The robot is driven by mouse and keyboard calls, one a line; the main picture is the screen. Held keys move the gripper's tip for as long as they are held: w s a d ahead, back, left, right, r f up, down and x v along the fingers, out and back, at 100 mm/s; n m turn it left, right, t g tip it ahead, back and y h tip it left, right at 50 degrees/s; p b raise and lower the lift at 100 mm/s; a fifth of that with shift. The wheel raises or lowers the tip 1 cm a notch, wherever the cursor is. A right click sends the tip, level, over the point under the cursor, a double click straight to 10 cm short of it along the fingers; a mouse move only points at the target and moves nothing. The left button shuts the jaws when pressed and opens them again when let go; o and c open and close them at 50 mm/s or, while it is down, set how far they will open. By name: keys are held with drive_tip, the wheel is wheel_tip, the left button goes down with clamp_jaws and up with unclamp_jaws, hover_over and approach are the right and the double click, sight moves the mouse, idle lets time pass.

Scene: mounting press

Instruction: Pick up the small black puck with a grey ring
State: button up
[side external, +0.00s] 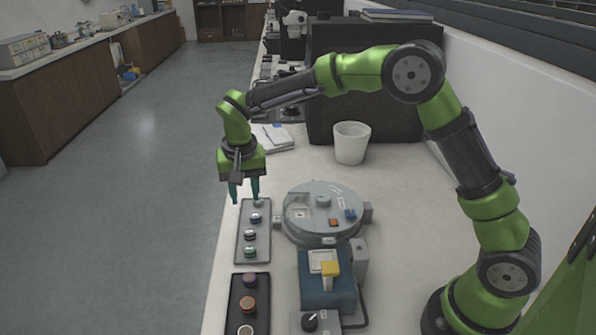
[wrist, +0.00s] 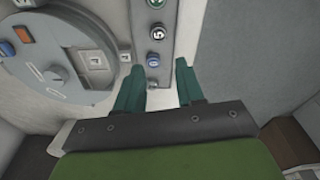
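My gripper (side external: 245,196) is open and empty, pointing down above the far end of a grey tray (side external: 240,246). The wrist view also shows its two green fingers (wrist: 156,68) spread apart on either side of the tray's end. A small puck with a greyish top (side external: 258,202) sits at that end, close to the right finger; its ring cannot be made out clearly. In the wrist view it seems to lie low between the fingers (wrist: 153,85). Another dark puck with a pale ring (side external: 246,330) sits on the dark tray (side external: 235,296), cut off by the lower edge.
Blue (side external: 256,217), white-topped (side external: 249,235) and green (side external: 250,252) pucks share the grey tray. Purple (side external: 249,281) and orange (side external: 247,304) ones sit on the dark tray. A round grey press (side external: 301,232) stands right of the grey tray. A white cup (side external: 351,143) stands behind.

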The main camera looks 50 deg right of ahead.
hover_over(249, 231)
wheel_tip(249, 231, down, 6)
drive_tip(key=shift+s+f, duration=0.1)
wheel_tip(249, 231, down, 5)
drive_tip(key=shift+s+f, duration=0.1)
drive_tip(key=c, duration=0.7)
